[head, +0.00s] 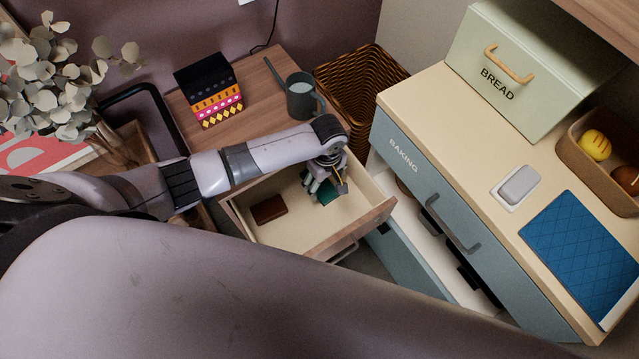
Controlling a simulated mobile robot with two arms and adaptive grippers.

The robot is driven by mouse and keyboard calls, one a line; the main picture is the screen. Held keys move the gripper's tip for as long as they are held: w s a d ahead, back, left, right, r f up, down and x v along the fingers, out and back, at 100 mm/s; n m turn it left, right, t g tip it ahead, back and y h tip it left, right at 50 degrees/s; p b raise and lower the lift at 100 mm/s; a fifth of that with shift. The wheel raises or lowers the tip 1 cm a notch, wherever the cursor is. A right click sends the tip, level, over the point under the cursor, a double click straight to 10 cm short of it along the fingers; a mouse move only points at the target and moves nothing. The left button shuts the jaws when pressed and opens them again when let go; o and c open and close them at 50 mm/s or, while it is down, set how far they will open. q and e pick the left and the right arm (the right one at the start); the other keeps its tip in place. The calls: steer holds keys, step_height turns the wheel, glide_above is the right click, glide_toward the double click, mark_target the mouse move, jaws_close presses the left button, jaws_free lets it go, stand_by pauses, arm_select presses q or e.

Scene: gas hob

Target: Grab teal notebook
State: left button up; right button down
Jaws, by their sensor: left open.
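The teal notebook (327,203) lies in the open wooden drawer (290,238), towards its right side. Part of it is hidden under my left gripper. My left gripper (325,192) reaches down into the drawer from above, with its fingers open over the notebook. I cannot tell whether the fingers touch it. My right gripper is not in the view.
A brown wallet-like item (269,209) lies in the drawer's left part. A watering can (301,97) and a patterned box (209,90) stand on the wooden top. A wicker basket (362,85) and the blue baking cabinet (425,172) stand to the right.

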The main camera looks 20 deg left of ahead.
mark_target(325, 190)
arm_select(q)
steer(key=shift+f, duration=0.45)
steer(key=f, duration=0.3)
steer(key=shift+w+a+f+b, duration=0.1)
steer(key=shift+w+f+b, duration=0.15)
steer(key=shift+f+b, duration=0.1)
steer(key=shift+f, duration=0.3)
steer(key=c, duration=1.3)
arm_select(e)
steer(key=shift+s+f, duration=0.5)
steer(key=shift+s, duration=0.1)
arm_select(q)
steer(key=shift+o, duration=0.2)
